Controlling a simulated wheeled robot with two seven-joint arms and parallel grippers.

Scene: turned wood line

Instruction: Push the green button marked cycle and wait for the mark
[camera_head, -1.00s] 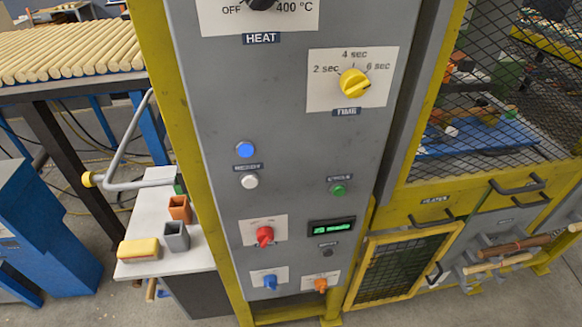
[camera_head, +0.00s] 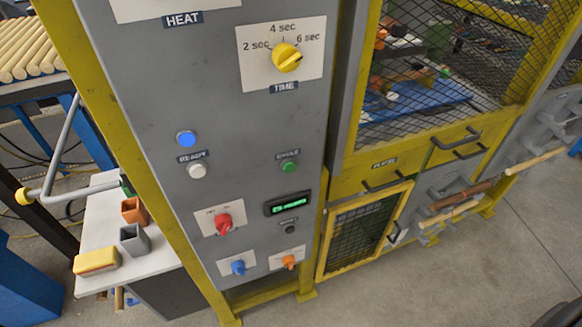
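The green cycle button (camera_head: 289,166) is on the grey control panel (camera_head: 225,110), right of the middle, under a small label. The ready light (camera_head: 186,139) above its label glows blue, with a white button (camera_head: 197,171) below it. A small display (camera_head: 289,204) with green text, too small to read, sits below the green button. The yellow time knob (camera_head: 287,57) is on a white plate marked 2, 4 and 6 sec. Neither gripper is clearly in view; a dark shape, too little shown to identify, is at the bottom right corner. No mark is seen.
A red knob (camera_head: 223,224), a blue knob (camera_head: 238,267) and an orange knob (camera_head: 289,262) are low on the panel. A white side table (camera_head: 150,262) at left holds a yellow block (camera_head: 97,262) and two small cups. A mesh guard (camera_head: 440,70) stands right. Grey floor (camera_head: 440,285) is clear at lower right.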

